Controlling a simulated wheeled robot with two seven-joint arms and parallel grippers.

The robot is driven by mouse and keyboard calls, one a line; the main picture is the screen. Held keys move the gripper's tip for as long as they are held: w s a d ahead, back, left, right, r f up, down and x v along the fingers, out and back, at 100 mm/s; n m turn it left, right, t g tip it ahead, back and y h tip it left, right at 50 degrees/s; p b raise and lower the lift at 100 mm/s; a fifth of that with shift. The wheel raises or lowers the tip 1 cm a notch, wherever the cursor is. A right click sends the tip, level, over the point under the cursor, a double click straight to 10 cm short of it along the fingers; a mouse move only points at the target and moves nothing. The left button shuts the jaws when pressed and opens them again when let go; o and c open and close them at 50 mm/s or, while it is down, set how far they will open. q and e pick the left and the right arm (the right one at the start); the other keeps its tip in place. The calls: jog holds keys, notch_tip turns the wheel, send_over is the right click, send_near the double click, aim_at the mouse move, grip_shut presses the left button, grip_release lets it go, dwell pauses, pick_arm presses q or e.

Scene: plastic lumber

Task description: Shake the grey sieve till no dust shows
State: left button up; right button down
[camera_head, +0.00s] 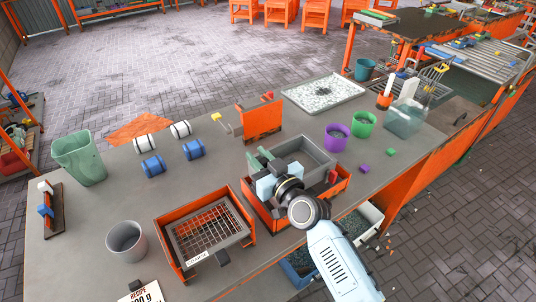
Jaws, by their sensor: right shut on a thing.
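The grey sieve (314,152) is a rectangular, box-like frame with raised walls. It sits over an orange frame (338,188) near the middle of the table. My right gripper (270,166) comes in from the lower right and is shut on the near left side of the sieve. The gripper and wrist hide that side and part of the orange frame. The inside of the sieve looks plain grey; any dust is too small to tell. My left gripper is out of view.
An orange box with a dark wire grid (211,232) stands to the left, beside a grey cup (126,241). Purple (336,138) and green (363,124) cups stand at right. A speckled tray (323,93) lies behind.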

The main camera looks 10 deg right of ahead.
jog(key=c, duration=1.2)
grip_release()
jog(key=shift+c, duration=0.2)
jog(key=v, duration=1.3)
jog(key=shift+s, duration=0.2)
jog(key=shift+b, duration=0.35)
